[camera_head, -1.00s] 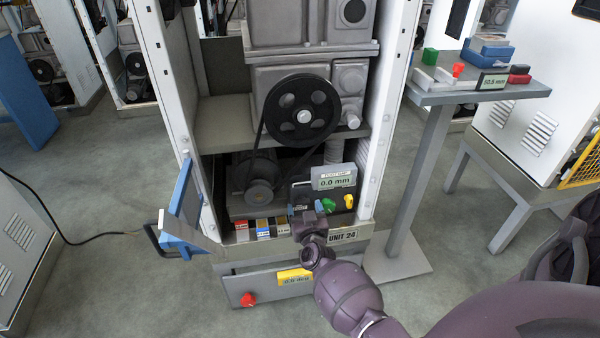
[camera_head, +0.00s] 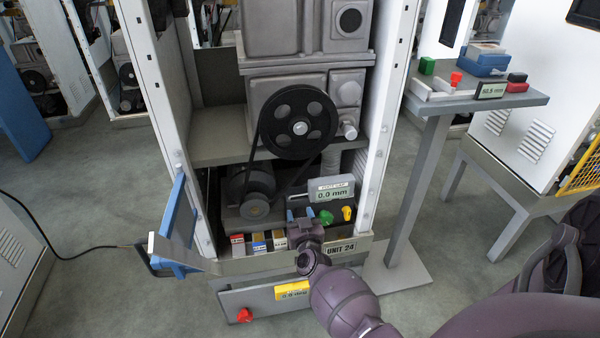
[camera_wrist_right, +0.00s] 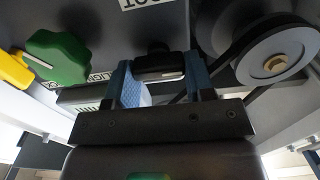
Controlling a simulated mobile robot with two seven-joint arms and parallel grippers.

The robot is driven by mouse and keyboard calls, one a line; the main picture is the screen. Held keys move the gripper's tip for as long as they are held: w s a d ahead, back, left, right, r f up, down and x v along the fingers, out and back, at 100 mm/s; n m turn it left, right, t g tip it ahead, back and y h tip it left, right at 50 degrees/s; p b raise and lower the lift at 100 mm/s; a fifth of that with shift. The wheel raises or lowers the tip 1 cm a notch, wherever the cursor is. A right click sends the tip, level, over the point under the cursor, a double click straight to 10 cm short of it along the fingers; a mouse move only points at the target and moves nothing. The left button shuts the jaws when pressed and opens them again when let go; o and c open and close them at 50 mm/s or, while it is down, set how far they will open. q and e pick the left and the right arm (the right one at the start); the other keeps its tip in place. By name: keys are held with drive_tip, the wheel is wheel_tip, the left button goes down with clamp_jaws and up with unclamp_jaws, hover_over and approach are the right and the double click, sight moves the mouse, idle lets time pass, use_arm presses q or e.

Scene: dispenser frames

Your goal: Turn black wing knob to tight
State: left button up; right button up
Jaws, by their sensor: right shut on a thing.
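The black wing knob (camera_wrist_right: 158,66) shows in the right wrist view, on the grey panel between the two blue fingers of my right gripper (camera_wrist_right: 156,78). The fingers sit on either side of it. In the head view my right gripper (camera_head: 300,213) is at the low panel inside the cabinet, and its fingers and body hide the knob there. The green knob (camera_head: 326,217) and yellow knob (camera_head: 347,213) stand to the right of the gripper. They also show at the left in the wrist view. My left gripper is not in view.
A display (camera_head: 332,190) reading 0.0 mm sits above the knobs. A black pulley (camera_head: 298,122) and belt are above the gripper. Small coloured blocks (camera_head: 259,243) lie to the left. A blue hinged panel (camera_head: 178,222) stands open at the left. White posts flank the opening.

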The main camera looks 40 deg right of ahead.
drive_tip(key=m, duration=0.3)
drive_tip(key=shift+m, duration=0.3)
drive_tip(key=m, duration=1)
drive_tip(key=shift+s+d+f, duration=0.2)
drive_tip(key=shift+d+f, duration=0.05)
drive_tip(key=shift+f, duration=0.1)
drive_tip(key=m+b, duration=0.1)
drive_tip(key=m, duration=0.1)
drive_tip(key=shift+f+m, duration=0.1)
drive_tip(key=shift+m, duration=0.3)
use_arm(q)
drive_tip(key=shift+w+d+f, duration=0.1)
use_arm(e)
drive_tip(key=shift+m, duration=0.7)
